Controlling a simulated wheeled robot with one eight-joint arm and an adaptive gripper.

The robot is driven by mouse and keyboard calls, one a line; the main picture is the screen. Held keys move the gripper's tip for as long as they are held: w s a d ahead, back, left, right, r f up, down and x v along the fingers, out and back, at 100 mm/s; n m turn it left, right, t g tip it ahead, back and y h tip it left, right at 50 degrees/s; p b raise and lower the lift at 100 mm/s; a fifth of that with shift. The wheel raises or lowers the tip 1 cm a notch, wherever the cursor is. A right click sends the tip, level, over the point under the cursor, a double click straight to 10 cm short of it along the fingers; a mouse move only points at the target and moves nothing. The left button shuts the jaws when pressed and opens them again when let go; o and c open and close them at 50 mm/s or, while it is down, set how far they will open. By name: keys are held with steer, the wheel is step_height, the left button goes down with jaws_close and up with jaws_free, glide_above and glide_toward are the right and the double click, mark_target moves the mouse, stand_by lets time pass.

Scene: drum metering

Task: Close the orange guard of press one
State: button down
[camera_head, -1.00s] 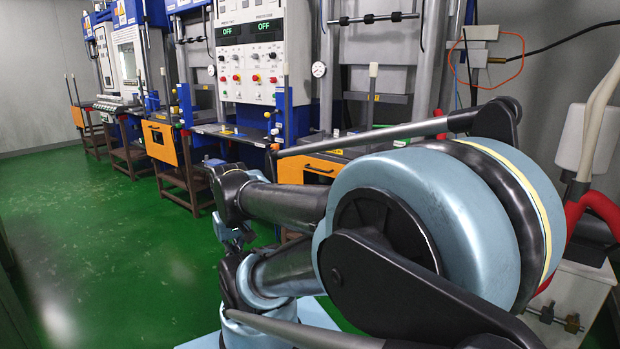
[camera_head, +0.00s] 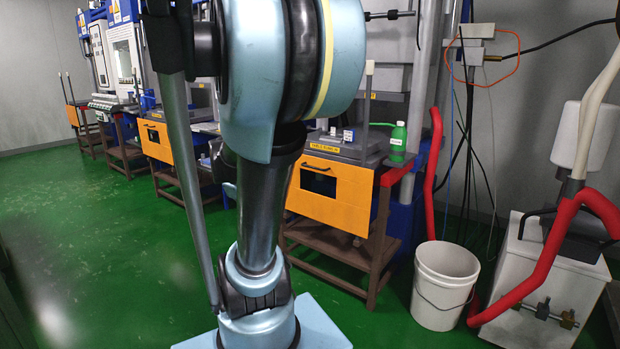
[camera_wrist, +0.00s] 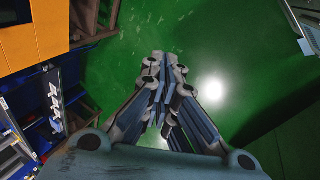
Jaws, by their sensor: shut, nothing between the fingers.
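Orange guard panels hang on the fronts of several presses in the head view. The nearest orange panel (camera_head: 335,195), with a dark handle slot and a yellow label above it, is partly hidden by my arm. Another orange panel (camera_head: 156,143) is at mid left, and a far one (camera_head: 72,115) stands at the left. I cannot tell which belongs to press one. In the wrist view an orange panel (camera_wrist: 38,35) is at the upper left, apart from my gripper. My gripper (camera_wrist: 163,85) is shut and empty over green floor; my arm hides it in the head view.
A white bucket (camera_head: 444,285) stands on the floor at the right. A white cabinet (camera_head: 545,290) with red hoses (camera_head: 540,265) is beyond it. A green bottle (camera_head: 397,142) stands beside the nearest press. Green floor (camera_head: 80,235) at the left is clear.

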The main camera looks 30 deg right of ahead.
steer(key=w+d+r+n+h, duration=0.1)
steer(key=w+d+n+h, duration=0.45)
steer(key=w+d, duration=0.85)
steer(key=w+d+f+n, duration=0.1)
steer(key=w+d+n, duration=0.2)
steer(key=d, duration=0.5)
steer(key=w+d+f+n+h, duration=0.1)
steer(key=w+d+n, duration=0.3)
steer(key=d, duration=0.4)
steer(key=w+d+f+n+t+h, duration=0.1)
steer(key=w+d+f+n, duration=0.2)
steer(key=w+d, duration=0.2)
steer(key=shift+w+d+f, duration=0.25)
steer(key=shift+w+d, duration=0.1)
steer(key=shift+d, duration=1.55)
steer(key=shift+n, duration=0.25)
